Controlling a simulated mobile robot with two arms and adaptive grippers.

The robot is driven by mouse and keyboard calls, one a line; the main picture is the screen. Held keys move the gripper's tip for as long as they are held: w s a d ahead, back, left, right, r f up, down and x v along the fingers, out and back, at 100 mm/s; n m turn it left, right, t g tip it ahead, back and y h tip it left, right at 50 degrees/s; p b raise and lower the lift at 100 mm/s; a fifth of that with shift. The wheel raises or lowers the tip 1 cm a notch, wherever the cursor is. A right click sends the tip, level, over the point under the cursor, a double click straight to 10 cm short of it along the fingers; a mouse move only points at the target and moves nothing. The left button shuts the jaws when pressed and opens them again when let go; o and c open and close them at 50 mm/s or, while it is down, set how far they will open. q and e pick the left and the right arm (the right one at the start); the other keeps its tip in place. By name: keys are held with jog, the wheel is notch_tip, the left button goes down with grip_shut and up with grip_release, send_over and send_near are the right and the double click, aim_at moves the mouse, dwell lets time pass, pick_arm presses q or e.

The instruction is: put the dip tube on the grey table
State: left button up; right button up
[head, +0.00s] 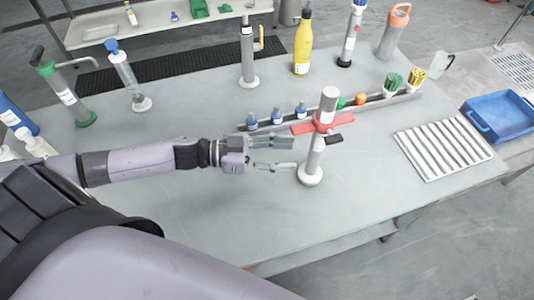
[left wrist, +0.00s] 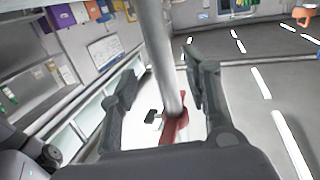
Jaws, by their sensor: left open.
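An upright grey tube (head: 315,158) stands on a round white base on the grey table (head: 205,215). It has a red crosspiece (head: 308,128), a black side handle and a pale cylinder on top. I take it to be the dip tube, but cannot be sure. My left gripper (head: 293,155) is open and empty, just left of the tube below the crosspiece, with a small gap. In the left wrist view the tube (left wrist: 160,55) shows between the spread fingers, with the red part (left wrist: 175,128) near the palm. My right gripper is out of view.
Behind the tube a grey rack (head: 370,103) holds small blue bottles and orange and green items. A yellow bottle (head: 302,48) and other tall tools stand at the back. A ribbed white tray (head: 440,148) and blue bin (head: 500,115) are right. The front-left table is bare.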

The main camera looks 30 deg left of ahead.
pick_arm(q)
jog(key=shift+v, duration=2.2)
jog(key=shift+s, duration=0.1)
